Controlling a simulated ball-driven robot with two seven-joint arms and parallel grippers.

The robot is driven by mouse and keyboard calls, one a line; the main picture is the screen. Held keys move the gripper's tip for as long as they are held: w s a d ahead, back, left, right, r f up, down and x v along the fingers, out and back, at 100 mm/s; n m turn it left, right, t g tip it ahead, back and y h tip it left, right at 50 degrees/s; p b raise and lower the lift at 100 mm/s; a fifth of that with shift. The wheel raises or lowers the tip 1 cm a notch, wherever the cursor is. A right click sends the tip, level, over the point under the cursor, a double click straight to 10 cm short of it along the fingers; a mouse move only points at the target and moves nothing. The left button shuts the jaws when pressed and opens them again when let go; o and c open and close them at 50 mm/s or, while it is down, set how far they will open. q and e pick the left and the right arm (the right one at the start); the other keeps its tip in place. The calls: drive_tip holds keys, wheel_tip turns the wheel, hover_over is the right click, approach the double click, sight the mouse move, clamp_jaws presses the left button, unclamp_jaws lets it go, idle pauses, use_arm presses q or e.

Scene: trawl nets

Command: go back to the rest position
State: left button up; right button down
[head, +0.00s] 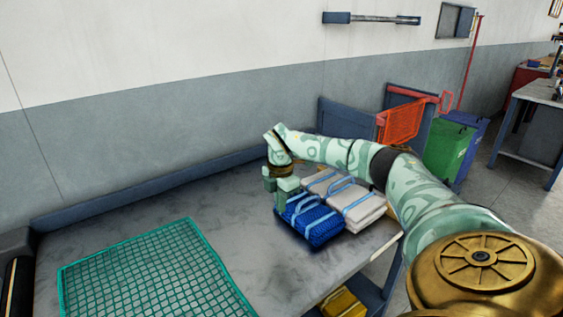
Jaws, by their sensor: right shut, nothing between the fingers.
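My right arm comes in from the right and reaches over the grey table (180,205). White folded bundles (358,208) with light blue straps lie just behind and right of the blue one, partly hidden by my arm. My left gripper is not in view.
A green net (150,275) lies flat on the table's left part. The table between it and the bundles is bare. A raised blue-grey edge (150,187) runs along the wall. Green (447,148) and blue bins (475,130) and an orange crate (401,121) stand beyond.

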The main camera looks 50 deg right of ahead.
drive_tip(key=shift+r, duration=0.4)
